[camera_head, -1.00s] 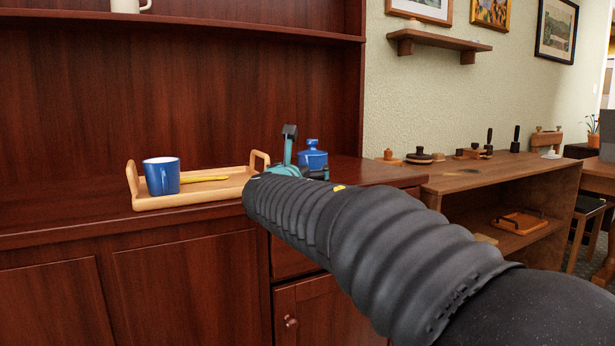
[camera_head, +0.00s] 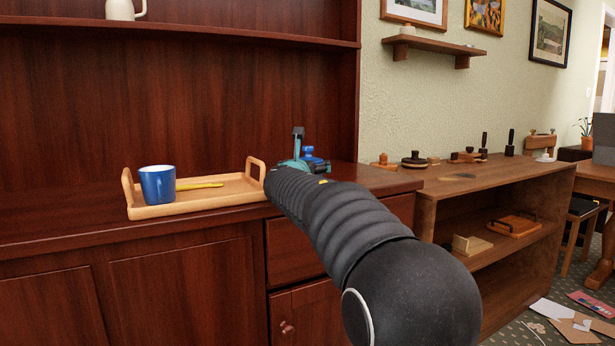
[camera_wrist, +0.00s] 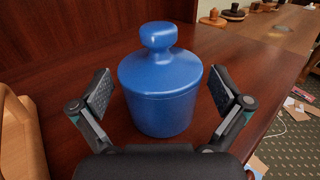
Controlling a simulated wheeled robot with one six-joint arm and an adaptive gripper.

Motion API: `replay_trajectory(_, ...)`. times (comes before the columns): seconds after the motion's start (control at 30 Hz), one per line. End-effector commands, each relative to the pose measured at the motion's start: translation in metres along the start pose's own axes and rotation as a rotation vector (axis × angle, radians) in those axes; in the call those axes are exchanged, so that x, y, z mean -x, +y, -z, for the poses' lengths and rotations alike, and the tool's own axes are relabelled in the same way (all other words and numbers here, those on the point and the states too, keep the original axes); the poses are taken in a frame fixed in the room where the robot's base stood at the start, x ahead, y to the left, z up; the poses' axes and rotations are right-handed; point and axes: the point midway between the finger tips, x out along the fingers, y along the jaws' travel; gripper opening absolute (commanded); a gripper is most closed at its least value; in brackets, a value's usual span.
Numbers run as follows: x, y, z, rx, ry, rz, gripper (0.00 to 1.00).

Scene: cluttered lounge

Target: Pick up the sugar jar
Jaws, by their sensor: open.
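The sugar jar is a blue lidded jar with a round knob (camera_wrist: 160,88). It stands upright on the dark red wood cabinet top. In the wrist view it is between the two fingers of my gripper (camera_wrist: 165,98), which is open, with a gap on each side of the jar. In the head view my gripper (camera_head: 300,150) is at the cabinet's right end, and only the jar's upper part (camera_head: 311,155) shows behind it. My arm hides the rest.
A wooden tray (camera_head: 225,196) with a blue mug (camera_head: 157,184) and a yellow pencil-like item (camera_head: 200,186) lies left of my gripper. The cabinet's back panel rises behind. A lower wooden shelf unit (camera_head: 520,180) with several small items stands to the right.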

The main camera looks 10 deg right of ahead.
Motion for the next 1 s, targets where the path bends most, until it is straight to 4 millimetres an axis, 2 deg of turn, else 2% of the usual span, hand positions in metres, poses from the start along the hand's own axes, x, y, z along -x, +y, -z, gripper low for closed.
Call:
replay_trajectory(0.13,-0.0133,-0.0003,-0.0003,0.001,0.0,0.0,1.0)
replay_trajectory(0.4,-0.015,-0.0001,-0.0002,0.0,-0.001,-0.001,1.0)
replay_trajectory(0.73,-0.0148,-0.0001,-0.0001,0.0,-0.001,-0.001,0.17)
replay_trajectory(0.77,-0.0145,-0.0003,-0.0017,0.0,-0.003,-0.001,0.14)
replay_trajectory(1.0,-0.0145,-0.0003,-0.0029,0.0,-0.003,-0.001,0.14)
